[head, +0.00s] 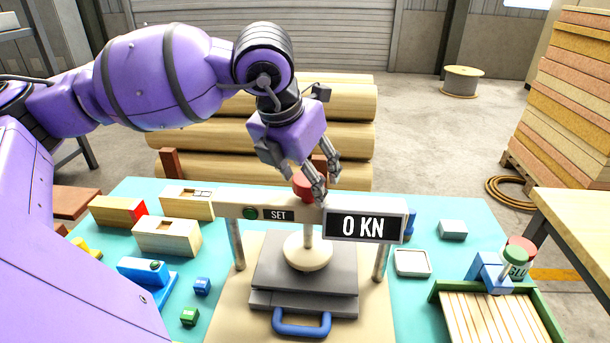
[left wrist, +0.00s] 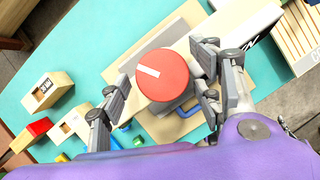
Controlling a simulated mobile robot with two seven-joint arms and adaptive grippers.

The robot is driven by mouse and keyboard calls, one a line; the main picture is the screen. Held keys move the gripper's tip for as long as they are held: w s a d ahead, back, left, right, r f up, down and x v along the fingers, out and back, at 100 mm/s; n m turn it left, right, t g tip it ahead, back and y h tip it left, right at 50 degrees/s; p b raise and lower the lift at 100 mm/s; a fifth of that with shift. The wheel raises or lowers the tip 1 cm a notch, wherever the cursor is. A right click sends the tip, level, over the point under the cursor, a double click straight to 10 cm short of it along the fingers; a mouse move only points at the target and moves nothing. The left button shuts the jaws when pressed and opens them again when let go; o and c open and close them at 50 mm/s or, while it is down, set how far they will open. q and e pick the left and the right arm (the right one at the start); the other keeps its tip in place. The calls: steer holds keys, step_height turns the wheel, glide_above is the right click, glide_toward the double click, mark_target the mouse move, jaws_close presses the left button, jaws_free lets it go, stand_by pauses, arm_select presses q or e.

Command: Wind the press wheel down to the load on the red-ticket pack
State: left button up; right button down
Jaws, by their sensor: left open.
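The press wheel (head: 301,184) is a red disc on top of the press; in the left wrist view the red wheel (left wrist: 163,75) has a white stripe. My left gripper (head: 325,180) is open at the wheel, pointing down. In the left wrist view its fingers stand apart on either side of the wheel; I cannot tell whether they touch it. The press display (head: 364,227) reads "0 KN", beside a "SET" label with a green light (head: 250,212). A round pale foot (head: 307,252) stands over dark grey plates (head: 270,270). I cannot make out a red ticket there. My right gripper is out of view.
A wooden block with a red end (head: 118,211) and other wooden blocks (head: 166,237) lie left on the teal table. A blue handle (head: 302,323) fronts the plates. A green-edged slatted tray (head: 497,317) is at the right front. Logs (head: 200,137) lie behind.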

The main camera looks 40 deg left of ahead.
arm_select(q)
steer(key=c, duration=1.1)
steer(key=shift+a+m+h+p, duration=0.1)
steer(key=shift+m+h+p, duration=0.3)
steer(key=shift+m, duration=0.8)
steer(key=o, duration=1.1)
steer(key=v, duration=1.2)
steer(key=shift+w+a+r, duration=0.1)
steer(key=shift+r, duration=0.05)
